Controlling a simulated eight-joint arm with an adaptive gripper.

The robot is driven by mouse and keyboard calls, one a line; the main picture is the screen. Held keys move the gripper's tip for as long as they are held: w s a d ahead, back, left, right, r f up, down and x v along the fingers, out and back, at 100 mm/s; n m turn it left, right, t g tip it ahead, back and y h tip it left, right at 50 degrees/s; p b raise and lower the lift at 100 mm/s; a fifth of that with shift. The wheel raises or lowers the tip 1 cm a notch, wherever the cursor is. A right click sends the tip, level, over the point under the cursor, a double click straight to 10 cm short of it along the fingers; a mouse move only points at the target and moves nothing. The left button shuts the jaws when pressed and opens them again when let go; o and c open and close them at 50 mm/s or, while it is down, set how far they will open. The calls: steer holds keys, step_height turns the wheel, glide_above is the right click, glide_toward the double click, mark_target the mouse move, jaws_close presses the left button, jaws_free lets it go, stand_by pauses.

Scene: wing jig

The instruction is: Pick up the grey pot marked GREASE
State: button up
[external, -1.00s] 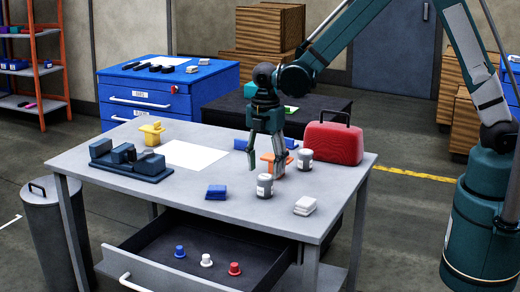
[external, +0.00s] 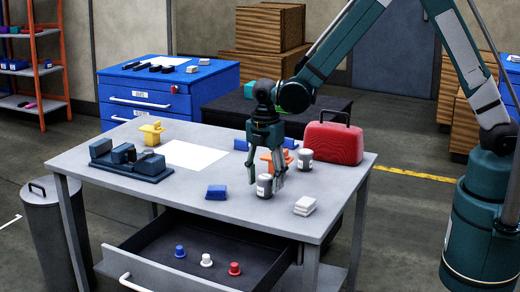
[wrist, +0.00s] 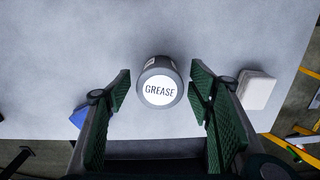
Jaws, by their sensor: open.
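The grey pot marked GREASE (wrist: 160,84) stands upright on the table, its white lid label readable in the wrist view. In the external view the pot (external: 264,187) is near the table's front right part. My gripper (external: 265,181) is open and lowered around the pot, with one finger on each side of it. In the wrist view the green finger pads (wrist: 163,90) flank the pot with a gap on both sides. A second grey pot with a white label (external: 305,160) stands behind and to the right; its marking is too small to read.
A blue stack (external: 216,192) lies left of the pot and a white stack (external: 305,206) right of it. A red case (external: 333,143) and an orange object (external: 284,159) stand behind. The drawer (external: 200,250) below is open. The table's left middle has a white sheet (external: 197,154).

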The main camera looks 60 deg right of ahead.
mark_target(265, 177)
steer(key=shift+f, duration=0.8)
steer(key=c, duration=1.1)
steer(key=shift+r, duration=0.15)
steer(key=shift+r+p, duration=0.55)
steer(key=shift+r, duration=4.35)
